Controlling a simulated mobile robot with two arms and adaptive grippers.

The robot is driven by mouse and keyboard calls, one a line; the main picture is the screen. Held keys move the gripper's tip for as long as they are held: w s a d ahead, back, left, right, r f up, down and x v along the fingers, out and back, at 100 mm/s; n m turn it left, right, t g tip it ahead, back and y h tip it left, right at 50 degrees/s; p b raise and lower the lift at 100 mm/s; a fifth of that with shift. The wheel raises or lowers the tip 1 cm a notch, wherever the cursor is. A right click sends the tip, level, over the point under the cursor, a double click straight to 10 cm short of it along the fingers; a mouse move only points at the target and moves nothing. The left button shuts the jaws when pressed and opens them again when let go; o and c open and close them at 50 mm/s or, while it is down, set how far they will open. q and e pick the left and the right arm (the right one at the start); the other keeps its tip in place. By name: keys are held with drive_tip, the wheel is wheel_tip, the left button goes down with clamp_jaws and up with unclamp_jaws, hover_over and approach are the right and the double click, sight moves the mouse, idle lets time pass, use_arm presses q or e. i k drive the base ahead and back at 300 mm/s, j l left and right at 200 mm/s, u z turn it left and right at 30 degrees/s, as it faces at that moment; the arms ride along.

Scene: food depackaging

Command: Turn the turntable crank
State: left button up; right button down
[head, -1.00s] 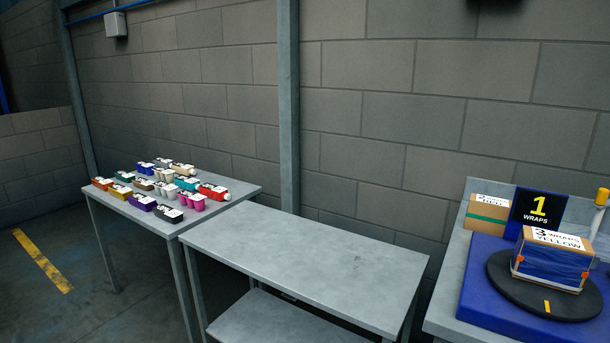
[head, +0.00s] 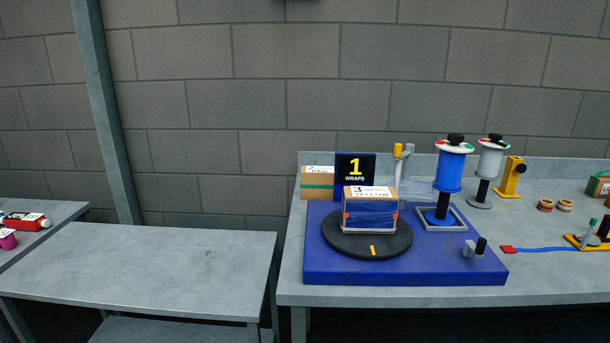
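The turntable is a black disc (head: 337,238) with a yellow mark, set on a blue base (head: 403,272). A cardboard box (head: 370,209) wrapped in blue film stands on the disc, with a label reading "3 wraps yellow". A small crank (head: 475,248) with a grey arm and black knob sits at the right front of the blue base. A black sign (head: 355,169) behind the box reads "1 wraps" in yellow. Neither of my grippers shows in the head view.
A blue film roll (head: 449,172) and a white roll (head: 489,160) stand right of the turntable. A box with a green band (head: 317,184) is behind it. Tape rings (head: 545,205) and a yellow tool (head: 585,240) lie farther right. The middle table (head: 150,262) is bare.

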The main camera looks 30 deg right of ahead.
sight(470, 248)
drive_tip(key=i+l+z, duration=0.3)
drive_tip(key=z, duration=0.2)
drive_tip(key=i+l+z, duration=0.45)
drive_tip(key=k+j, duration=0.05)
drive_tip(key=k, duration=0.05)
